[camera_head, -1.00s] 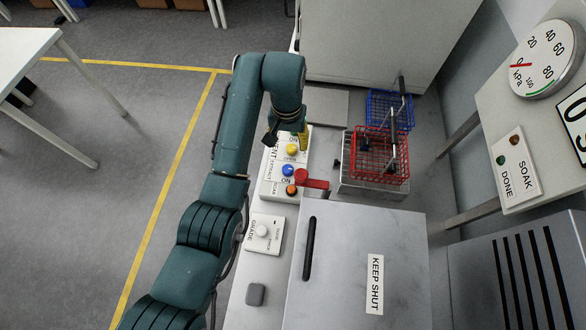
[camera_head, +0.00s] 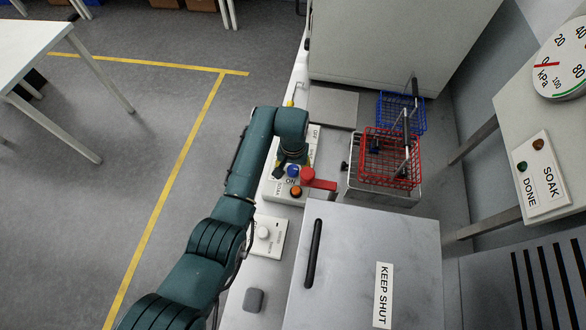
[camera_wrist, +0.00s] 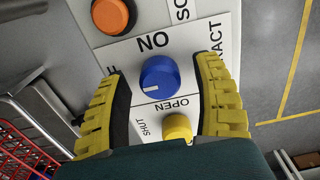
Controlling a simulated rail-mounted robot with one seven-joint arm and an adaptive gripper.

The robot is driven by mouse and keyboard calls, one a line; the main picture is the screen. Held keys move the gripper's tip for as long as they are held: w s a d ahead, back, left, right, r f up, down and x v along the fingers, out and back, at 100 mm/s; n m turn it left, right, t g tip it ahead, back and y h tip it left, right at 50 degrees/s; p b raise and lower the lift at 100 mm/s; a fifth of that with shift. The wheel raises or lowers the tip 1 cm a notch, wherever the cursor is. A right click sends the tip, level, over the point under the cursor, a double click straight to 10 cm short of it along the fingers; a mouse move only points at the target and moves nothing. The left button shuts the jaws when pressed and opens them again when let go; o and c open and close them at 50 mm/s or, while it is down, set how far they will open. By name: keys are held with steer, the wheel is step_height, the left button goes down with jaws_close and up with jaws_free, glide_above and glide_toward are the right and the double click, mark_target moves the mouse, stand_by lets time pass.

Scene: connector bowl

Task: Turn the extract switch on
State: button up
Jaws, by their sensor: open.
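The extract switch is a round blue knob (camera_wrist: 160,77) on a white panel (camera_wrist: 192,46). In the wrist view its white mark points left. Above it is the word ON, upside down; a letter F shows by the left finger, and "RACT" shows at right. My gripper (camera_wrist: 163,72) is open, with one yellow finger on each side of the knob. I cannot tell whether either finger touches it. In the head view the blue knob (camera_head: 293,171) shows beside my wrist, which hides much of the panel and my fingers.
An orange knob (camera_wrist: 113,15) and a yellow knob (camera_wrist: 177,127) flank the blue one. A red lever (camera_head: 318,182) juts out close by on the right. Red (camera_head: 390,160) and blue (camera_head: 402,112) baskets stand farther right. A KEEP SHUT lid (camera_head: 355,265) lies nearer.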

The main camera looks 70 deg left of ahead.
steer(key=c, duration=1.2)
jaws_close()
steer(key=shift+r+m+p, duration=0.1)
steer(key=shift+m+p, duration=0.2)
steer(key=shift+p, duration=0.05)
steer(key=m+p, duration=0.2)
steer(key=shift+m, duration=0.4)
steer(key=m+p, duration=0.2)
steer(key=m, duration=0.3)
steer(key=m+p, duration=0.1)
steer(key=m, duration=0.4)
steer(key=shift+m+p, duration=0.4)
steer(key=shift+m, duration=1.8)
